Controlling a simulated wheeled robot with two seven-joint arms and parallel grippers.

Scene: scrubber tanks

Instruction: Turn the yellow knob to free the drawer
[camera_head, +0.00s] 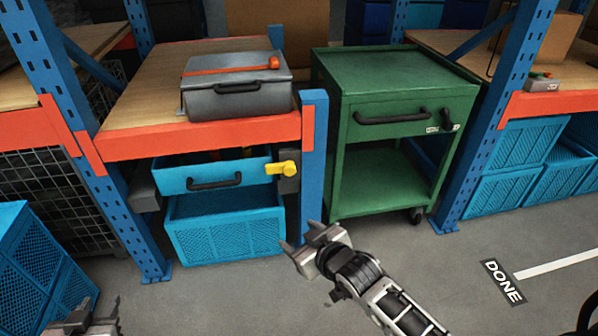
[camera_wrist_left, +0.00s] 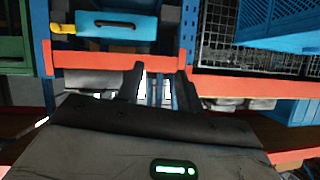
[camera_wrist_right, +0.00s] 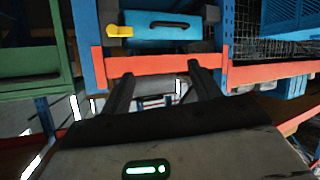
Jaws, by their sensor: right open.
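The yellow knob (camera_head: 285,168) sits on a dark block at the right end of the blue drawer (camera_head: 167,177), under the orange shelf beam. Its narrow end points left, level, over the drawer's edge. The drawer has a black handle (camera_head: 214,182). The knob also shows in the right wrist view (camera_wrist_right: 120,31) and at the edge of the left wrist view (camera_wrist_left: 62,28). My right gripper (camera_head: 310,238) is open and empty, below and right of the knob, apart from it. My left gripper (camera_head: 97,312) is open and empty at the bottom left, partly cut off.
A grey case (camera_head: 236,105) lies on the shelf above the drawer. A blue crate (camera_head: 225,225) stands below it. A blue rack post (camera_head: 313,150) stands right of the knob, beside a green cart (camera_head: 395,75). The floor in front is clear.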

